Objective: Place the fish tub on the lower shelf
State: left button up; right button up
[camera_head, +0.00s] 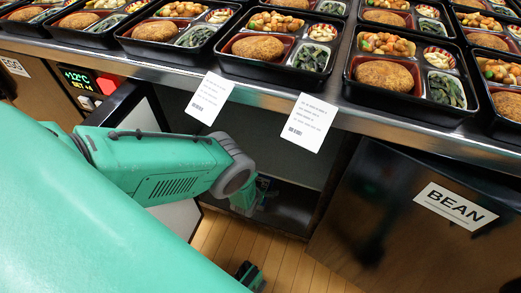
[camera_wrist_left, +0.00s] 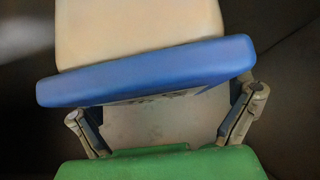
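A tub with a cream top, a blue rim and a pale body with dark print, which I take as the fish tub (camera_wrist_left: 145,72), fills the middle of the left wrist view. My left gripper (camera_wrist_left: 168,118) has one finger at each side of the body, just below the rim, and appears shut on it. There the tub is mostly hidden. A dark tip (camera_head: 249,274) at the bottom may be my right gripper; its fingers cannot be made out.
The steel counter (camera_head: 345,118) above carries several filled bento trays, with two paper labels hanging from its edge. An open door (camera_head: 175,215) stands left of the opening. A dark panel marked BEAN (camera_head: 455,206) is at the right. A temperature display (camera_head: 77,79) is at left.

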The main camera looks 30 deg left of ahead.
pick_arm(q)
jog(key=shift+s+r+p, duration=0.1)
jog(key=shift+r+p, duration=0.15)
jog(key=shift+p, duration=0.1)
jog(key=p+v, duration=0.9)
jog(key=v, duration=0.1)
jog(key=shift+r, duration=0.2)
jog(key=shift+p+v, duration=0.6)
jog(key=shift+v, duration=0.15)
jog(key=shift+s+f, duration=0.1)
jog(key=shift+f, duration=0.1)
